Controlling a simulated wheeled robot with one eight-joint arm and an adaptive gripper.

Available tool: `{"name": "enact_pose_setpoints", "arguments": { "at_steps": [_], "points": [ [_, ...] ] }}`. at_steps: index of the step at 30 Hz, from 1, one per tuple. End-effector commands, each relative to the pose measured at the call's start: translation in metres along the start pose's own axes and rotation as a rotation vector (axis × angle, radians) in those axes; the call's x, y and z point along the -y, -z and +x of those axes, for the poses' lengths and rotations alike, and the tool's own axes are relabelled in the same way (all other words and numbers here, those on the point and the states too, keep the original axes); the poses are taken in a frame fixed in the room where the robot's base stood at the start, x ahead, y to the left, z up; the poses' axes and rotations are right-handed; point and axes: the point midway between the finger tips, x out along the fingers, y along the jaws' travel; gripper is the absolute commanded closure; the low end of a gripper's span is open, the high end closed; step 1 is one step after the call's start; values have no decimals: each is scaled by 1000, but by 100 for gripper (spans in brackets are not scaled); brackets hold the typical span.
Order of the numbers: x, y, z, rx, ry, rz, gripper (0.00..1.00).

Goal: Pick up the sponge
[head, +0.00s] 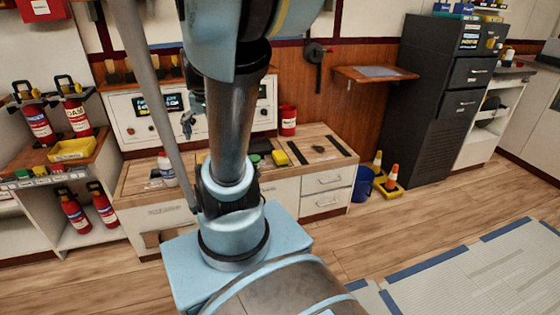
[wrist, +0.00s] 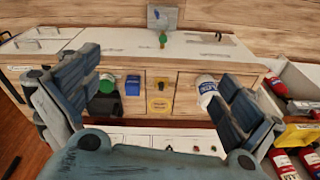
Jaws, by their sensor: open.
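A small yellow block (head: 280,157), which looks like the sponge, lies on the wooden top of the workbench (head: 312,140) in the head view, right of my arm. A green item (head: 255,158) lies just left of it. In the wrist view my gripper (wrist: 160,98) is open, its fingers spread wide at left and right with nothing between them. It points toward the workbench from some distance. I cannot make out the sponge for sure in the wrist view; the left finger may hide it. My arm covers part of the bench top in the head view.
A white bottle (head: 167,170) stands on the bench, and also shows in the wrist view (wrist: 207,90). A red can (head: 288,120) stands behind the yellow block. A blue bucket (head: 362,185) and cones (head: 391,174) stand right of the bench. Fire extinguishers (head: 76,117) are at left. The right floor is open.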

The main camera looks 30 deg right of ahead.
Motion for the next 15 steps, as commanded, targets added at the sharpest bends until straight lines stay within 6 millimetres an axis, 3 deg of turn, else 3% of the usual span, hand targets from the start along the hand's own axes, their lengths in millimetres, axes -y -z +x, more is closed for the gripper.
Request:
{"name": "enact_pose_setpoints", "arguments": {
  "at_steps": [8, 15],
  "points": [
    [-20, 78, -1, 21, -21, 246, 0],
    [-48, 141, 11, 38, -40, 454, 0]
  ]
}}
